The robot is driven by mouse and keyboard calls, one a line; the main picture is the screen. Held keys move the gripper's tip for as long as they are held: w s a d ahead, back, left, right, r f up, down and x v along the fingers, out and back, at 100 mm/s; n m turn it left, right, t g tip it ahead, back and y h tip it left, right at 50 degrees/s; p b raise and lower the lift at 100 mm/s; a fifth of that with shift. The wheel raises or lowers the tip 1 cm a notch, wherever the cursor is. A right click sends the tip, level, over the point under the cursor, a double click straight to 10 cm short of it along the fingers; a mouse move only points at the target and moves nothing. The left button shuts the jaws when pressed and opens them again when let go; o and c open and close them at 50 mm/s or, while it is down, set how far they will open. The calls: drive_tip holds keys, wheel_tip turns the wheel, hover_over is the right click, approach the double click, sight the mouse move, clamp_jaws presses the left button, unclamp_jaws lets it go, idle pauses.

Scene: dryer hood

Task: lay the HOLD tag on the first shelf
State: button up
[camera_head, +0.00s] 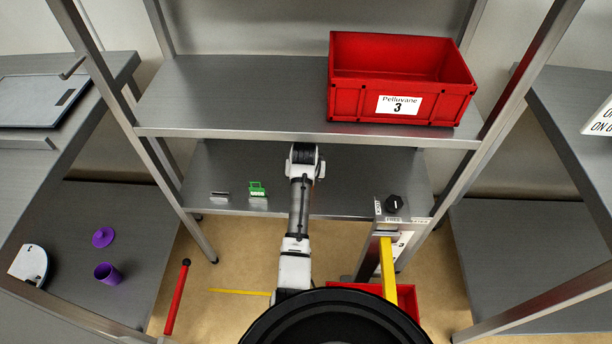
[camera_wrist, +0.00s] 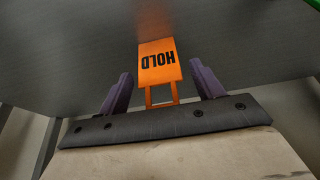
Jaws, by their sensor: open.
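The orange HOLD tag (camera_wrist: 160,62) shows in the wrist view, against a grey metal shelf surface, with its orange reflection beyond its far edge. Its open loop end points back at my gripper. My gripper (camera_wrist: 161,78) is open, with one dark purple finger on each side of the tag and a gap on both sides. I cannot tell whether the tag lies fully flat. In the head view my arm reaches over the rack's lower shelf (camera_head: 345,180); the gripper and tag are hidden there. The upper shelf (camera_head: 240,90) is above it.
A red Pelluvane 3 crate (camera_head: 400,75) stands on the upper shelf. A green item (camera_head: 257,188) and a small metal holder (camera_head: 220,196) are at the lower shelf's front left. A black knob (camera_head: 394,203) is at front right. Rack posts flank my arm.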

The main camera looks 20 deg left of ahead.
drive_tip(key=shift+s+r, duration=0.1)
drive_tip(key=shift+r, duration=0.4)
drive_tip(key=s+d+b, duration=0.1)
drive_tip(key=s+d, duration=0.1)
drive_tip(key=s, duration=1)
drive_tip(key=shift+d+r+b, duration=0.2)
drive_tip(key=shift+b, duration=0.2)
drive_tip(key=shift+a, duration=0.1)
